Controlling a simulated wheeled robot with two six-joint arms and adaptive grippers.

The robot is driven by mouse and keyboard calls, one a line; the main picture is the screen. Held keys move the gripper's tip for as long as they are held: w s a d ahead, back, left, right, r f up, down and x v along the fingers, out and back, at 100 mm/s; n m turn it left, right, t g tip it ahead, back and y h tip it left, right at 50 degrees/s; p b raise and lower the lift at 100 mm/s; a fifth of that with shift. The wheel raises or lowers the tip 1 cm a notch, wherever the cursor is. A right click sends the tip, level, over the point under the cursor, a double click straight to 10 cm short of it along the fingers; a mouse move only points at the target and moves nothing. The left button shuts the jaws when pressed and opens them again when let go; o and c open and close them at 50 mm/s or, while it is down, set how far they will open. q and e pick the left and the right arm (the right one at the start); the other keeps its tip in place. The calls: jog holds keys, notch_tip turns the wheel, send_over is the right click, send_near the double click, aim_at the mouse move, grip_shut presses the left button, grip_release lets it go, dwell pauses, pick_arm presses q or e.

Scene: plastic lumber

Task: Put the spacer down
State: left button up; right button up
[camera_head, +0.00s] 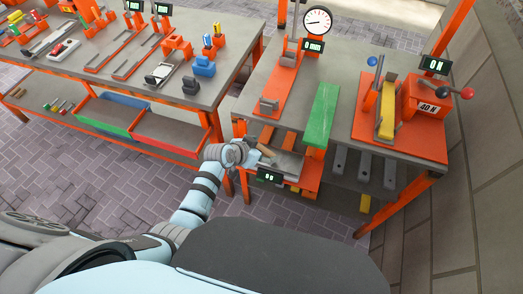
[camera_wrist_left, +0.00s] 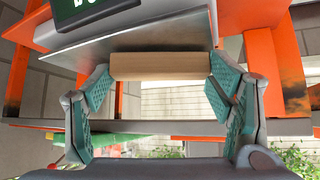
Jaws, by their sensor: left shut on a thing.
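The spacer appears to be a plain tan block (camera_wrist_left: 160,66), lying crosswise between the fingers in the left wrist view. My left gripper (camera_wrist_left: 162,88) is shut on it, one teal-padded finger at each end. In the head view my left gripper (camera_head: 254,157) is at the front edge of the right bench, beside a small scale with a grey metal plate (camera_head: 287,163). The plate (camera_wrist_left: 140,36) shows just behind the block in the wrist view; I cannot tell whether they touch. My right gripper is not in view.
The scale's dark display (camera_head: 268,177) faces front. A green bar (camera_head: 321,114) lies on the right bench (camera_head: 345,85), with an orange clamp fixture (camera_head: 400,125) to its right and a dial gauge (camera_head: 317,21) behind. The left bench (camera_head: 60,80) holds several tools and trays.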

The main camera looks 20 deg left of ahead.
pick_arm(q)
jog(key=shift+f+b, duration=0.4)
jog(key=shift+f, duration=0.2)
jog(key=o, duration=0.9)
jog(key=shift+r+p, duration=0.35)
jog(key=shift+r, duration=0.05)
jog(key=p+v, duration=0.4)
jog(key=v, duration=0.8)
jog(key=shift+d+r, duration=0.1)
jog(key=shift+r, duration=0.15)
